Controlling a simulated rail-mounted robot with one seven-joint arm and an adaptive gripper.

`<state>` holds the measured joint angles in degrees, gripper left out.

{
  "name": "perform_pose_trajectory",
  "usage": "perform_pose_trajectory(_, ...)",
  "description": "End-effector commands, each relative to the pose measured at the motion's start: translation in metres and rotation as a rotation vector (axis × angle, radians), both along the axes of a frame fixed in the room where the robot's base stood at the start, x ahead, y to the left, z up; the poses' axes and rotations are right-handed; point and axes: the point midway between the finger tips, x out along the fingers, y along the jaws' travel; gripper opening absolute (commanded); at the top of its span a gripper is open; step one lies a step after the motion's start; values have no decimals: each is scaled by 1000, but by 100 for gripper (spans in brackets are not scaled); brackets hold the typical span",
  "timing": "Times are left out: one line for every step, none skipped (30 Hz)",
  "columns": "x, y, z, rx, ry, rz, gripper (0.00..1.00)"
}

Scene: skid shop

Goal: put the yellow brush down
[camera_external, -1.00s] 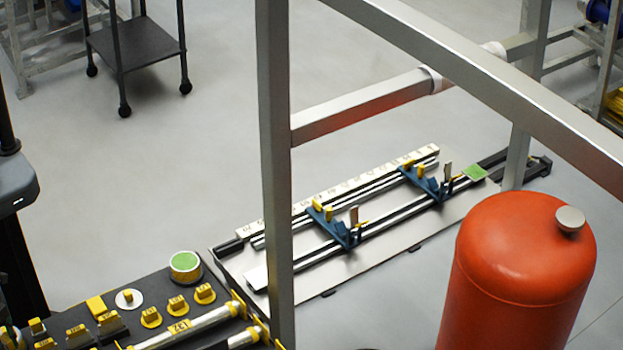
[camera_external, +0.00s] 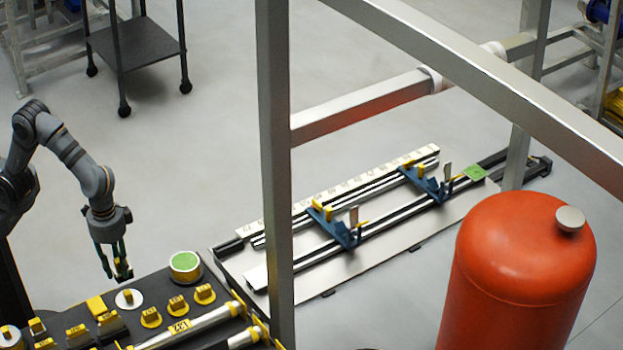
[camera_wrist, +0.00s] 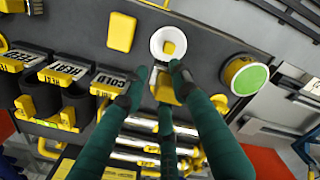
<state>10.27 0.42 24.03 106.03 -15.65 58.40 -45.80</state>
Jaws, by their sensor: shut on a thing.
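My gripper (camera_external: 121,268) hangs over the back edge of the dark tool board (camera_external: 140,282), its green fingers pointing down. In the wrist view my gripper (camera_wrist: 155,85) is shut on a small yellow piece, which I take to be the yellow brush (camera_wrist: 164,92). The fingers hide much of it, and its bristles cannot be made out. From outside, only a small dark and yellow bit shows at the fingertips. Whether it touches the board cannot be told.
A white disc with a yellow knob (camera_external: 128,298), a yellow block (camera_external: 97,306) and a green-topped drum (camera_external: 185,266) stand on the board. Labelled holders (camera_wrist: 108,82) and metal bars lie near. A grey post (camera_external: 275,170) and red tank (camera_external: 520,265) stand rightward.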

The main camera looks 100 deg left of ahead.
Motion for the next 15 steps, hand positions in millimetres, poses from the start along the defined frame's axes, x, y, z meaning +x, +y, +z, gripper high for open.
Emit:
perform_pose_trajectory(5,12,-6,1,5,6,0)
perform_pose_trajectory(9,18,-10,1,5,7,0)
perform_pose_trajectory(14,27,-16,1,5,7,0)
perform_pose_trajectory(18,33,-20,1,6,7,0)
perform_pose_trajectory(22,39,-25,1,4,7,0)
perform_pose_trajectory(27,47,-30,1,4,5,0)
perform_pose_trajectory(31,53,-34,1,4,6,0)
perform_pose_trajectory(34,58,-38,1,3,5,0)
perform_pose_trajectory(38,64,-42,1,3,4,0)
perform_pose_trajectory(41,69,-46,1,3,3,0)
perform_pose_trajectory(44,72,-48,0,2,4,0)
perform_pose_trajectory(47,76,-51,0,2,3,0)
perform_pose_trajectory(48,79,-53,1,1,1,0)
perform_pose_trajectory(49,81,-55,1,1,1,0)
perform_pose_trajectory(50,83,-57,1,1,1,0)
